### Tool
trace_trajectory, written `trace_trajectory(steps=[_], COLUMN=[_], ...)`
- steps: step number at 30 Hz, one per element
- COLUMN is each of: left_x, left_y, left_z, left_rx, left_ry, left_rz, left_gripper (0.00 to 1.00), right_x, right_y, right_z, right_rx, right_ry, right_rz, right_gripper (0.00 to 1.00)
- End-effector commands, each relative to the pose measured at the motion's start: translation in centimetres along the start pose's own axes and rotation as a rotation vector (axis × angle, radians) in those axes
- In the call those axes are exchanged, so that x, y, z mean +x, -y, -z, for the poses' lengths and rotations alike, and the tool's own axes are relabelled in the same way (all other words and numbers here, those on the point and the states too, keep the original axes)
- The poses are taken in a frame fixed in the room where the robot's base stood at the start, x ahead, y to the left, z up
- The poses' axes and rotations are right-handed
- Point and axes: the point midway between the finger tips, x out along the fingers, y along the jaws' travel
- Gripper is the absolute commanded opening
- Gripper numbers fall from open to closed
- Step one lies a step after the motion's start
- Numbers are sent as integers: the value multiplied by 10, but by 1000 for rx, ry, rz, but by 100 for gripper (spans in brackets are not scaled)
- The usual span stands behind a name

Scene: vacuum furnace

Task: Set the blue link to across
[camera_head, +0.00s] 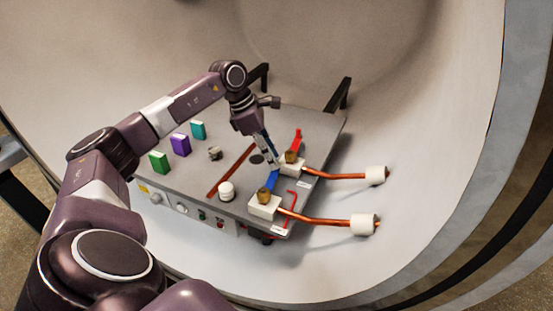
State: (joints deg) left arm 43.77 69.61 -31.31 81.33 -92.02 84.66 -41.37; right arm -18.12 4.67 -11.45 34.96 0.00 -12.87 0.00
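The blue link (272,179) is a short blue bar on the panel. Its near end is at a brass knob (264,195) on a white block, and it points away toward the upper right. My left gripper (271,161) points down at its far end, between the two brass knobs. The fingers look close together and near or touching the link; whether they grip it is unclear. A similar red link (297,138) runs from the farther brass knob (291,156), pointing away. My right gripper is not in view.
The grey panel (222,155) carries green (159,162), purple (181,145) and teal (198,130) blocks, a small metal part (214,153) and a white knob (227,191). Copper rods (325,220) extend right to white cylinders (364,224). The curved chamber wall (430,120) surrounds everything.

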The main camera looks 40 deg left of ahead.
Motion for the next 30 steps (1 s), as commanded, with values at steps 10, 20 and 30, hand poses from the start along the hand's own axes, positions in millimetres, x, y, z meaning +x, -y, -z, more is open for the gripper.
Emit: trace_trajectory(steps=[10, 20, 30], left_x=[25, 25, 24], left_y=[0, 0, 0], left_z=[-1, 0, -1], left_rx=[1, 0, 0], left_ry=[1, 1, 1], left_rz=[0, 0, 0], left_gripper=[28, 11, 0], right_x=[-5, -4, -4], right_y=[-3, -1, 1], right_z=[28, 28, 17], right_rx=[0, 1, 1], right_ry=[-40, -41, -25], right_rz=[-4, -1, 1], right_gripper=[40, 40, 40])
